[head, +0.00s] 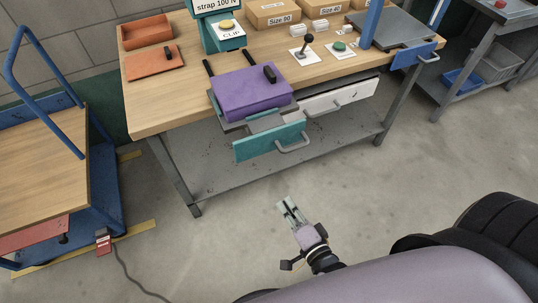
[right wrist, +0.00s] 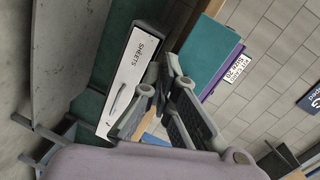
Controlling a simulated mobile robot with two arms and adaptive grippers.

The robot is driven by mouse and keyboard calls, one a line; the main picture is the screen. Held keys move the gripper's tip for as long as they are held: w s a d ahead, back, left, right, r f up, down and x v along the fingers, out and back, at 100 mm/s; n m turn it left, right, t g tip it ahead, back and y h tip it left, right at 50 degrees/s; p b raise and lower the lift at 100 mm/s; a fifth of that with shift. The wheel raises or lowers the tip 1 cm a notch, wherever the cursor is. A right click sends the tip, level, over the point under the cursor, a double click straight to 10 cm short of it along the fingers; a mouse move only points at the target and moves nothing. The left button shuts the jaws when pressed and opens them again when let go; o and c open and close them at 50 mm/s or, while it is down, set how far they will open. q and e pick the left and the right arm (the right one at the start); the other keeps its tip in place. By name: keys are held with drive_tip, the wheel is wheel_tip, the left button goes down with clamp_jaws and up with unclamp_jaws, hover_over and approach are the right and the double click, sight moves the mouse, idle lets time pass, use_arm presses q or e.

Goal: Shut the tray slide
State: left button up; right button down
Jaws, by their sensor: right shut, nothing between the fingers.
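A purple tray-like block (head: 250,92) with a black knob sits on dark rails at the workbench's front and overhangs its edge. In the right wrist view, a teal panel (right wrist: 207,50) with a purple edge shows behind the fingers. Which of these is the tray slide I cannot tell. My right gripper (head: 288,206) is shut and empty, in front of and below the teal drawer, apart from it. My left gripper is not in view.
A white drawer front (head: 340,97), marked SHEETS in the right wrist view (right wrist: 130,75), is right of the teal one. The wooden bench (head: 170,102) holds an orange tray (head: 145,31), boxes and a lever. A blue-framed cart (head: 40,170) stands left. Bare floor surrounds my gripper.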

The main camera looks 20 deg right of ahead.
wheel_tip(320, 180, up, 7)
drive_tip(key=d+m+t, duration=0.1)
drive_tip(key=m+t, duration=0.1)
drive_tip(key=m, duration=0.1)
approach(265, 142)
drive_tip(key=shift+h, duration=0.4)
drive_tip(key=w, duration=0.7)
drive_tip(key=shift+w+a+p, duration=0.1)
drive_tip(key=shift+a+p, duration=0.25)
drive_tip(key=shift+p, duration=0.05)
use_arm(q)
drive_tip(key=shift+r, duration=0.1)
